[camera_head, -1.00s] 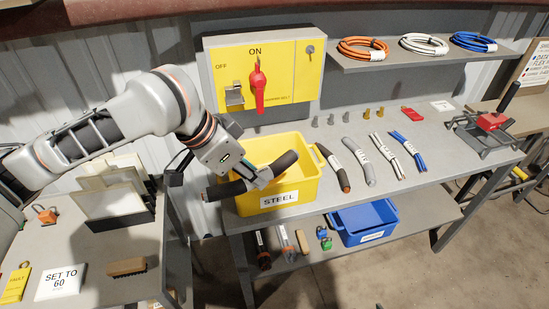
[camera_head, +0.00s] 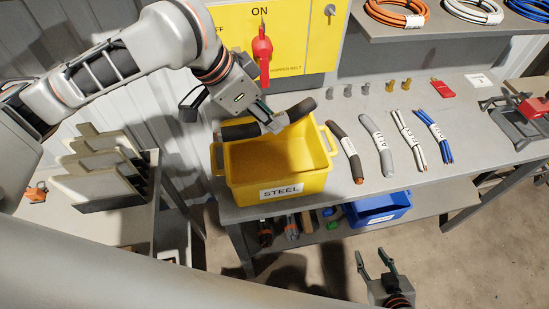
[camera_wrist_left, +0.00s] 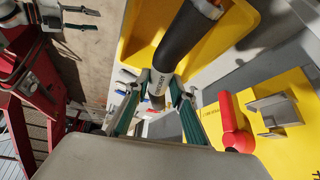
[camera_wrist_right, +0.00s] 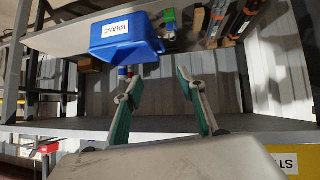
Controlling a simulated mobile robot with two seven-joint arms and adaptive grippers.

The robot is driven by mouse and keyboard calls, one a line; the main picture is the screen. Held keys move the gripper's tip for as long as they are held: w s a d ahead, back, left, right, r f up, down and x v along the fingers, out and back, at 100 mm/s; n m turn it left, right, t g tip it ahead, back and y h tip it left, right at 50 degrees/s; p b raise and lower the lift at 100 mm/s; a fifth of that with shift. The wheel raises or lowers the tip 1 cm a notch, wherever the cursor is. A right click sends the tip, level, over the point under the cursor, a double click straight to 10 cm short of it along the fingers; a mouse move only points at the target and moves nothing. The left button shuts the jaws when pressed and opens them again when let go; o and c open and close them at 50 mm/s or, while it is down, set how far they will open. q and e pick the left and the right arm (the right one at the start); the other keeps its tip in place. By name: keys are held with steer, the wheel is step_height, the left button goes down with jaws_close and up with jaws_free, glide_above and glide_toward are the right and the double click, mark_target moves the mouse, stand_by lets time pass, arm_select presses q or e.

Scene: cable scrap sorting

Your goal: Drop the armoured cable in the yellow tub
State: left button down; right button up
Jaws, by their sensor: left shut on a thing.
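My left gripper (camera_head: 268,122) is shut on the middle of a thick dark cable piece (camera_head: 240,131), the armoured cable. A white label with unclear lettering shows between the fingers. The cable is held roughly level above the back part of the yellow tub (camera_head: 276,187), which is labelled STEEL and stands on the bench. The left wrist view shows the dark cable (camera_wrist_left: 183,42) between the fingers, with the yellow tub (camera_wrist_left: 140,25) beyond it. The tub's floor looks bare where it shows. My right gripper (camera_head: 374,263) is open and empty, low in front of the bench.
A dark cable (camera_head: 346,152), a grey cable (camera_head: 376,145), white cables (camera_head: 408,140) and blue cables (camera_head: 434,136) lie right of the tub. A blue tub labelled BRASS (camera_wrist_right: 122,38) is on the lower shelf. A red-handled switch panel (camera_head: 300,45) stands behind the yellow tub.

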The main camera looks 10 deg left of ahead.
arm_select(q)
step_height(320, 180, down, 3)
steer(key=b, duration=0.3)
steer(key=shift+w, duration=0.1)
steer(key=shift+f+b, duration=0.25)
steer(key=shift+b, duration=0.2)
steer(key=shift+f+b, duration=0.25)
steer(key=shift+b, duration=0.2)
arm_select(e)
steer(key=shift+w+a+f+t+y, duration=0.3)
steer(key=shift+w+a+f+y, duration=0.1)
steer(key=shift+w+a+f, duration=0.6)
arm_select(q)
steer(key=shift+r, duration=0.1)
arm_select(e)
steer(key=shift+s+a+r, duration=0.1)
steer(key=shift+r, duration=0.1)
arm_select(q)
steer(key=c, duration=1.6)
jaws_free()
steer(key=shift+c, duration=0.2)
arm_select(e)
steer(key=shift+s+f, duration=0.1)
